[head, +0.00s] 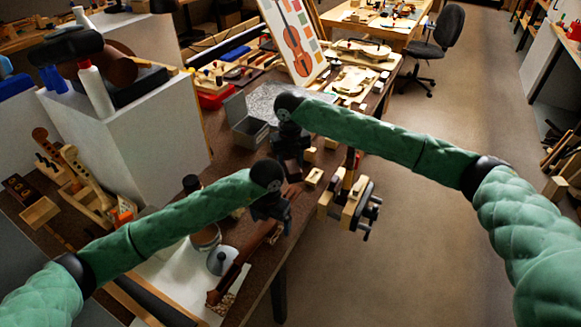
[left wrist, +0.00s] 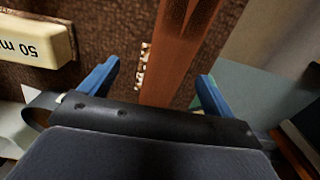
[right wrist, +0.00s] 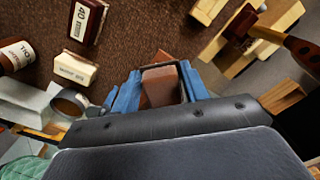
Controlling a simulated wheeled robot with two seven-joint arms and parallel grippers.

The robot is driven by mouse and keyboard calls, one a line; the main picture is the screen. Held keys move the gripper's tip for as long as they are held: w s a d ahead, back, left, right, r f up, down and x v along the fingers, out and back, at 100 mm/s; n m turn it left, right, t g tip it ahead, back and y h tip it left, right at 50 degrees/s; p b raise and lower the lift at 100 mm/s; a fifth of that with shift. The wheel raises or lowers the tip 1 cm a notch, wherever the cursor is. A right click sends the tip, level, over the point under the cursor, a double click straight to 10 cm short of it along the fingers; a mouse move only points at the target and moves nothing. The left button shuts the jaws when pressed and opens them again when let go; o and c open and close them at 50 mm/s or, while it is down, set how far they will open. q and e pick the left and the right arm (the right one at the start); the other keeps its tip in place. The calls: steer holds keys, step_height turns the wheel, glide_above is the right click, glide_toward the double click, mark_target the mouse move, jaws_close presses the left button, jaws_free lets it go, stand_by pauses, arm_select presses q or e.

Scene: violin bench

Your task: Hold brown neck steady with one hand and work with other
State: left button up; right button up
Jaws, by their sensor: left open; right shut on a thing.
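The brown neck (head: 240,262) lies slantwise along the bench's front edge in the head view, its near end low in the picture. In the left wrist view the neck (left wrist: 178,60) runs between the two blue fingers of my left gripper (left wrist: 154,80), which is open around it with gaps on both sides. My left gripper (head: 279,218) is above the neck's middle part. My right gripper (head: 292,174) is farther up the bench. In the right wrist view my right gripper (right wrist: 160,84) is shut on a brown wooden end (right wrist: 161,80), seemingly the neck's far end; the arms hide the join.
A wooden vise (head: 354,203) sticks out at the bench edge, right of my grippers. A grey metal box (head: 247,127) stands behind. A white round lid (head: 221,261) is left of the neck. Labelled blocks (right wrist: 87,20) and a brown bottle (right wrist: 17,55) are near my right gripper.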

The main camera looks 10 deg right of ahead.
steer(key=shift+r, duration=0.3)
steer(key=shift+r, duration=1.5)
steer(key=shift+w+a+r, duration=0.3)
steer(key=shift+a+r, duration=0.15)
steer(key=shift+r, duration=0.2)
steer(key=m, duration=2.7)
glide_above(243, 162)
step_height(243, 162, down, 7)
steer(key=shift+f, duration=5)
